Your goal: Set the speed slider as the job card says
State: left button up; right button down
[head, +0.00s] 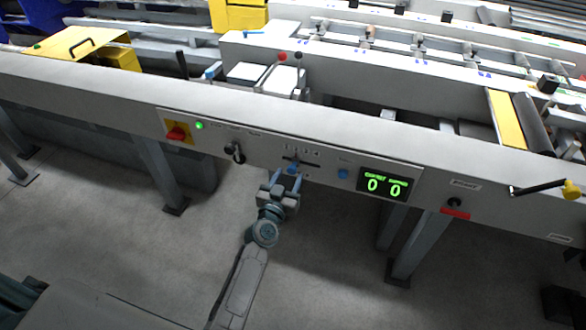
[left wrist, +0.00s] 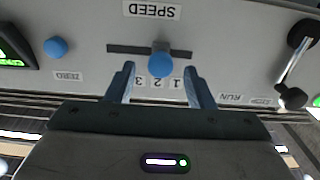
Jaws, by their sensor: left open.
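The speed slider's blue knob (left wrist: 160,63) sits in a dark slot (left wrist: 122,48) under a SPEED label (left wrist: 155,9) in the left wrist view, which shows the panel upside down. The knob lines up roughly with the 2 of the marks 1, 2, 3 (left wrist: 157,82). My left gripper (left wrist: 159,72) is open, one finger on each side of the knob with a gap to both. In the head view my left gripper (head: 283,178) is at the panel and partly covers the slider. I cannot make out a job card. My right gripper is not in view.
A blue ZERO button (left wrist: 56,47) is beside the slider; it also shows in the head view (head: 343,174). A green display (head: 387,185) reads 0 0. A black RUN switch (head: 235,152) and a red switch on yellow (head: 177,132) are left of the slider.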

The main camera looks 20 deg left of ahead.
aim_at(291, 172)
pick_arm(q)
jog(key=shift+w, duration=1.9)
grip_shut()
jog(key=shift+a, duration=1.6)
